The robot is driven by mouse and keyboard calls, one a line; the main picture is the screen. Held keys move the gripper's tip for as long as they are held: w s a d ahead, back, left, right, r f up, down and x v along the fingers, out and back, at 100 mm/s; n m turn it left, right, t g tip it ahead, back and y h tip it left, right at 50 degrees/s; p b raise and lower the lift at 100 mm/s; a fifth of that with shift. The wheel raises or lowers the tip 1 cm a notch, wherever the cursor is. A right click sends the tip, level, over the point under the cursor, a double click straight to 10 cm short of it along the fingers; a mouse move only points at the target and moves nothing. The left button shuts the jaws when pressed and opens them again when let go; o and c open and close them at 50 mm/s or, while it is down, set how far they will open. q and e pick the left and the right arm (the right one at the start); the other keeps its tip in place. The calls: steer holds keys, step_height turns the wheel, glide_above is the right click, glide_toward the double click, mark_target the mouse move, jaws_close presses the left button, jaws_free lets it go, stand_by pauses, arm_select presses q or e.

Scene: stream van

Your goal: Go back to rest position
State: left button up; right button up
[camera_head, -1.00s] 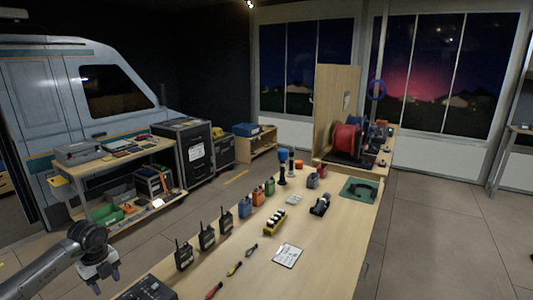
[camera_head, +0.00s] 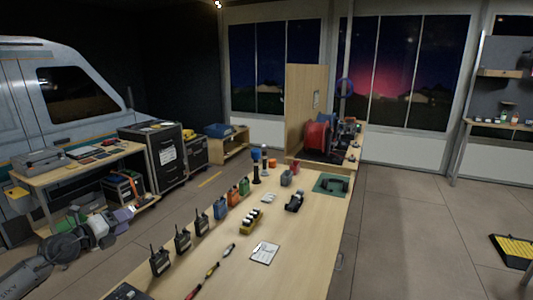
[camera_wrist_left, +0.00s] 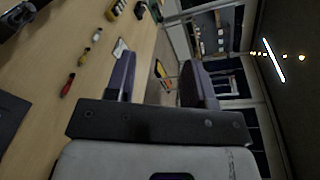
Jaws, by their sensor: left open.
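My left gripper (camera_head: 117,226) is at the lower left of the head view, off the left side of the long workbench (camera_head: 305,247). Its dark purple fingers stand apart with nothing between them, and they also show spread in the left wrist view (camera_wrist_left: 160,82). My right gripper is not in view. On the workbench stand several black radios (camera_head: 183,241). Small hand tools (camera_head: 211,269) and a white sheet (camera_head: 264,253) lie near its front. A yellow holder with white-topped items (camera_head: 251,220) is further back.
A side shelf (camera_head: 62,185) with cases is close behind my left gripper. A black flight case (camera_head: 150,155) stands beyond it. A red reel (camera_head: 317,137) is at the bench's far end. A yellow-black mat (camera_head: 515,251) lies on the right floor, which is mostly clear.

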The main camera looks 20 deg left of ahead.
arm_select(q)
steer(key=s+d+r+n+t+y, duration=0.1)
steer(key=d+r+n+t+y, duration=0.2)
steer(key=r+n+y, duration=0.3)
steer(key=s+d+r+n+t+y, duration=0.2)
steer(key=r+n+t+y, duration=0.25)
steer(key=r+n, duration=0.2)
steer(key=s+d+f+n+g+h, duration=0.2)
steer(key=s+d+f+n+g, duration=0.4)
steer(key=d+f, duration=0.65)
steer(key=s+d+f+n+g+h, duration=0.25)
steer(key=s+d+f+g, duration=0.55)
steer(key=f, duration=0.7)
steer(key=s+d+f+n+g+h, duration=0.1)
steer(key=s+d+f+g, duration=0.1)
steer(key=s+d+f, duration=0.35)
steer(key=s+d+f+n+g+h, duration=0.1)
steer(key=s+d+f+g+h, duration=0.1)
steer(key=s+f, duration=0.55)
steer(key=s+d+f+n+g+h, duration=0.15)
steer(key=s+d+f, duration=0.3)
steer(key=s, duration=0.45)
step_height(320, 180, up, 33)
steer(key=s+p, duration=0.1)
steer(key=p, duration=3.3)
steer(key=shift+a+r+g, duration=0.2)
steer(key=shift+a+g, duration=0.05)
steer(key=shift+g, duration=0.05)
steer(key=shift+f+y, duration=0.1)
steer(key=shift+y, duration=0.15)
